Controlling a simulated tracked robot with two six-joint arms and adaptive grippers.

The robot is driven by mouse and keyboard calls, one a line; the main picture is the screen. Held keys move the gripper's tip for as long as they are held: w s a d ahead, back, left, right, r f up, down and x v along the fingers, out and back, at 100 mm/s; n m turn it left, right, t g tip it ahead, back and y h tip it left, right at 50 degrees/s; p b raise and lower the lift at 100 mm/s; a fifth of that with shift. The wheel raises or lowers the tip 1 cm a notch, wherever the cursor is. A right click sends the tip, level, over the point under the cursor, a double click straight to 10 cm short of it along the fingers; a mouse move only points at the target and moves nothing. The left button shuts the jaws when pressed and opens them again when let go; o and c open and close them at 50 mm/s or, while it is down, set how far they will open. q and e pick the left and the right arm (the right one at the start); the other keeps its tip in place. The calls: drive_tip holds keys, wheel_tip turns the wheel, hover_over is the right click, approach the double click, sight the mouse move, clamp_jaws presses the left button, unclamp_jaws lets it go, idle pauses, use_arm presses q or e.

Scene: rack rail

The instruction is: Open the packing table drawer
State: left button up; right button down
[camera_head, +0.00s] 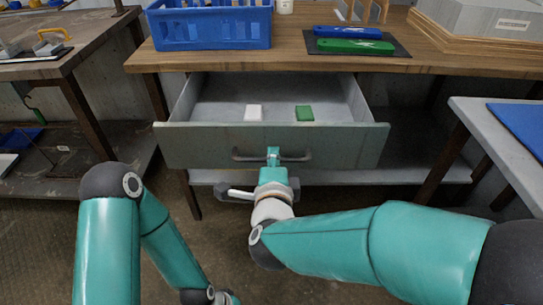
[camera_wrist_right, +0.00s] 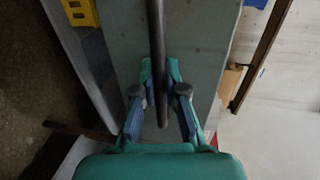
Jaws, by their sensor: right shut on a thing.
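The packing table drawer (camera_head: 190,148) has a grey-green front and is pulled well out from under the wooden tabletop. Its grey interior shows, with a small white block (camera_head: 253,112) and a small green block (camera_head: 304,113) inside. My right gripper (camera_head: 273,156) is shut on the dark bar handle (camera_head: 245,156) at the middle of the drawer front. In the right wrist view the handle (camera_wrist_right: 156,40) runs between the two fingers of the gripper (camera_wrist_right: 160,95). My left arm is folded at the lower left of the head view, and its gripper is out of sight.
The packing table's wooden top (camera_head: 290,62) holds a blue crate (camera_head: 210,30) and a dark mat with a blue and a green item (camera_head: 355,47). A workbench (camera_head: 75,60) stands at left, a grey table (camera_head: 490,130) at right. Brown floor (camera_head: 330,240) lies before the drawer.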

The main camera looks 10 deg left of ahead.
drive_tip(key=shift+f, duration=0.25)
drive_tip(key=c, duration=1.2)
unclamp_jaws()
drive_tip(key=shift+a, duration=0.1)
drive_tip(key=shift+r, duration=0.1)
